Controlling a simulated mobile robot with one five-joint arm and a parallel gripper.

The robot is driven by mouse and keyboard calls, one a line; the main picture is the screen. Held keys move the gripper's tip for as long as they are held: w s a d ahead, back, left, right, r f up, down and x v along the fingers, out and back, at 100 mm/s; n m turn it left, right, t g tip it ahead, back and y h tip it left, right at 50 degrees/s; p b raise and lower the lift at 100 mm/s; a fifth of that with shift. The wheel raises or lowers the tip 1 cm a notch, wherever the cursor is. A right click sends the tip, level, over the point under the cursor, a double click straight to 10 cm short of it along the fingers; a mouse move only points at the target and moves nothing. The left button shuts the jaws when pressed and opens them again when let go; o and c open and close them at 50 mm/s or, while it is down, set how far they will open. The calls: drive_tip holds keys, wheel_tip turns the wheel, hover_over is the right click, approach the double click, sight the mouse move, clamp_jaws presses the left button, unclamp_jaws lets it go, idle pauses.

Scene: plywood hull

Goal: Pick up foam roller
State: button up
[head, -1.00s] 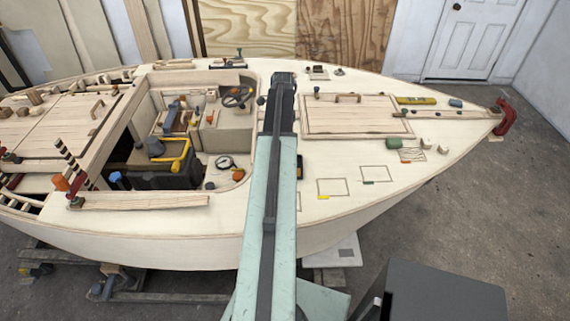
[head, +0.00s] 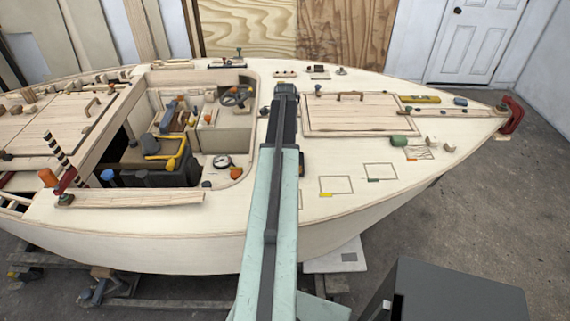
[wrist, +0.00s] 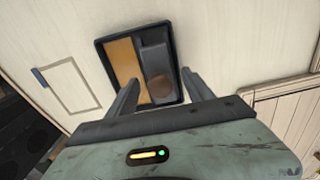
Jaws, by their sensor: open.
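My gripper (wrist: 163,95) is open in the wrist view, its two dark fingers reaching over the near part of a shallow black tray (wrist: 98,62). The tray holds a flat tan piece (wrist: 125,60) on its left and a dark grey block (wrist: 154,57) on its right. A round brown piece (wrist: 161,87) lies at the near end of the grey block, between the fingers. I cannot tell which of these, if any, is the foam roller. Nothing is visibly gripped. In the head view my arm hides the gripper and most of the tray.
The pale plywood deck (head: 240,212) carries a raised hatch (head: 350,114), a green cylinder (head: 398,141) and a red clamp (head: 512,115) at the bow. An open cockpit with a yellow tube (head: 165,160) lies left of my arm. Deck around the tray is mostly bare.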

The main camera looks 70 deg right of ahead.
clamp_jaws()
drive_tip(key=shift+r+p, duration=0.55)
drive_tip(key=shift+p, duration=0.2)
wheel_tip(320, 180, up, 3)
drive_tip(key=p, duration=0.3)
drive_tip(key=s+a+r, duration=0.1)
drive_tip(key=s+a, duration=0.9)
drive_tip(key=a, duration=0.2)
drive_tip(key=shift+a+p, duration=0.25)
drive_tip(key=shift+p, duration=0.2)
